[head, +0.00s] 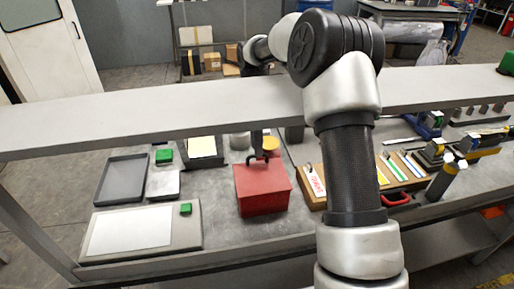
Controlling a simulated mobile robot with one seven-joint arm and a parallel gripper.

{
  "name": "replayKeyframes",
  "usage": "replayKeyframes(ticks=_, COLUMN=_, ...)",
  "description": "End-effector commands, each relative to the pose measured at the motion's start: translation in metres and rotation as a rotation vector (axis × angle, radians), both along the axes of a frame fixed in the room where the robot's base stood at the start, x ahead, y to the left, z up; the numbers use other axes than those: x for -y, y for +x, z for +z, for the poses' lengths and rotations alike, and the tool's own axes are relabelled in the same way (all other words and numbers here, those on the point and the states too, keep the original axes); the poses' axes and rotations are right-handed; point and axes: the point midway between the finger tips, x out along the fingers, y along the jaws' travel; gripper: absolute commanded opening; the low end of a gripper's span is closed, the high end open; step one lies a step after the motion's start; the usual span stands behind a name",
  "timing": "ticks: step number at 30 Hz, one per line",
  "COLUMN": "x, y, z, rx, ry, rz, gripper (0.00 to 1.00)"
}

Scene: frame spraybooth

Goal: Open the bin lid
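A red box-shaped bin (264,197) stands on the grey workbench in the head view, left of my arm. Its top looks closed, with the red lid (262,172) lying flat over it. My gripper (259,158) points down at the back edge of the lid, at or just above it. Its dark fingers are small here. I cannot tell whether they touch the lid or hold anything. My forearm passes behind the upper shelf, which hides part of it.
A grey shelf (150,118) runs across above the bench. Left of the bin are a dark tray (121,180), a green block (164,156) and a board with a white sheet (130,231). A wooden tool holder (312,180) stands close on the right.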

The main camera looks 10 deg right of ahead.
Motion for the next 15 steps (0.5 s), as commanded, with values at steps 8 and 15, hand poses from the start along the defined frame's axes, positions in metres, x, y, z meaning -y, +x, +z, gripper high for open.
replayKeyframes(ticks=8, x=0.0002, y=-0.0031, z=-0.0142, rx=0.000, ry=0.000, rz=-0.001, gripper=0.28)
replayKeyframes(ticks=15, x=0.0001, y=-0.0030, z=-0.0141, rx=0.000, ry=0.000, rz=-0.001, gripper=0.19)
